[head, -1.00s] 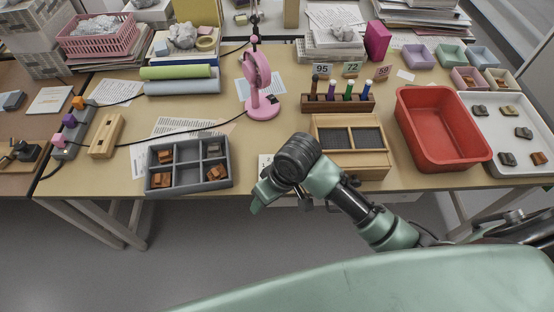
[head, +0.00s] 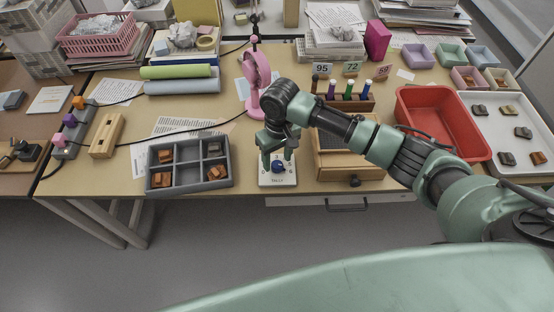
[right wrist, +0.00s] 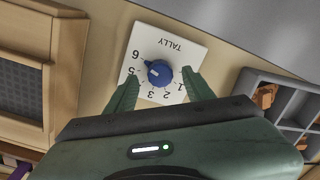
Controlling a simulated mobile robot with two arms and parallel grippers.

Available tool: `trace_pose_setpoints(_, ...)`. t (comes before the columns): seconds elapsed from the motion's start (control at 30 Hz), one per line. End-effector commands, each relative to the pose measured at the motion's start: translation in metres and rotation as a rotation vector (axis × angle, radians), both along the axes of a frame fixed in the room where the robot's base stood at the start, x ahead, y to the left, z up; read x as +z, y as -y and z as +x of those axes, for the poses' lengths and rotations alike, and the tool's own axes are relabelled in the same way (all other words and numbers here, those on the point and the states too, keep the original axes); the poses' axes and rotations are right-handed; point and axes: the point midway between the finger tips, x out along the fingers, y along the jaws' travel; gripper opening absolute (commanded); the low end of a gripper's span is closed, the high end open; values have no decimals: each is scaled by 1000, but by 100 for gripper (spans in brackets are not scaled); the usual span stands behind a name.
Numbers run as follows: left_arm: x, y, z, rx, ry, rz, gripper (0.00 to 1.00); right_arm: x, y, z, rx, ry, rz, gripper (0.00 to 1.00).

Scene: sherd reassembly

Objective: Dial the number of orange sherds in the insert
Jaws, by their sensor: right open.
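A white plate marked TALLY (head: 264,182) lies at the table's front edge, with a blue knob (head: 278,166) on it. The grey insert (head: 190,187) holds orange sherds in the back-left, front-left (head: 162,180) and front-right (head: 217,172) compartments, and a greyish sherd (head: 214,150) back right.
A wooden box (head: 350,172) stands right of the plate, with a red tub (head: 445,165) and a white tray of sherds (head: 500,127) further right. A pink lamp (head: 257,80) stands behind my right gripper. Papers lie behind the insert.

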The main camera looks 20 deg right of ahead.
Motion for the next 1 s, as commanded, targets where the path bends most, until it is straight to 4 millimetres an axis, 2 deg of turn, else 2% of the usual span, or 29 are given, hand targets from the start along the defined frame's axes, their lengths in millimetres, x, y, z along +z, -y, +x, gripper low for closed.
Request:
trace_pose_setpoints(0.13, 1, 0, 0, 0, -1, 0, 74, -12, 0, 0, 0, 0, -1, 53)
trace_pose_setpoints(0.43, 0, 0, -1, 0, -1, 0, 74, -15, 0, 0, 1, 1, -1, 53)
trace_pose_setpoints(0.6, 0, 0, -1, 0, -1, 0, 74, -15, 0, 0, 1, 1, -1, 6)
trace_pose_setpoints(0.63, 0, 0, -1, 0, -1, 0, 74, -15, 0, 0, 1, 1, -1, 0)
trace_pose_setpoints(1.0, 7, 0, -1, 0, -1, 0, 74, -13, -1, 0, 51, 1, -1, 0)
